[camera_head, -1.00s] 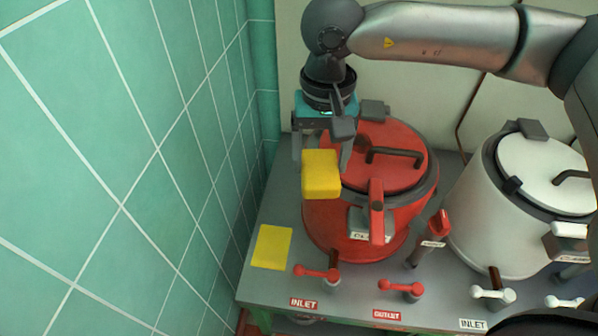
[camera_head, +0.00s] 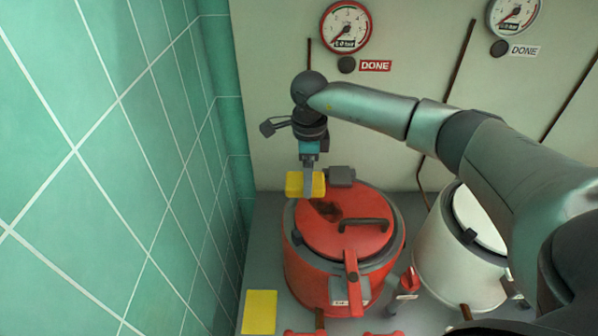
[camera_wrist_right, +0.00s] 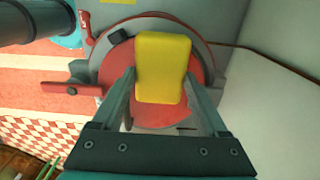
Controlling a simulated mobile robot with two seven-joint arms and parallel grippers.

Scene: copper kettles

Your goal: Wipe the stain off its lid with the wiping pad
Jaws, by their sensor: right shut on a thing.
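My right gripper (camera_head: 309,190) is shut on the yellow wiping pad (camera_head: 295,184) and holds it at the back-left edge of the red kettle's lid (camera_head: 349,236). I cannot tell whether the pad touches the lid. The pad also shows between the fingers in the right wrist view (camera_wrist_right: 163,67), with the red lid (camera_wrist_right: 150,112) behind it. A dark brown stain (camera_head: 325,208) lies on the lid's back-left part, just right of and below the pad. The lid is down on the red kettle (camera_head: 314,284). My left gripper is out of view.
A black handle (camera_head: 364,224) stands up from the lid, and a red clamp (camera_head: 352,270) sits at its front. A yellow square (camera_head: 259,312) lies on the grey bench at left. A white kettle (camera_head: 447,250) stands to the right. A gauge (camera_head: 346,27) hangs on the back wall.

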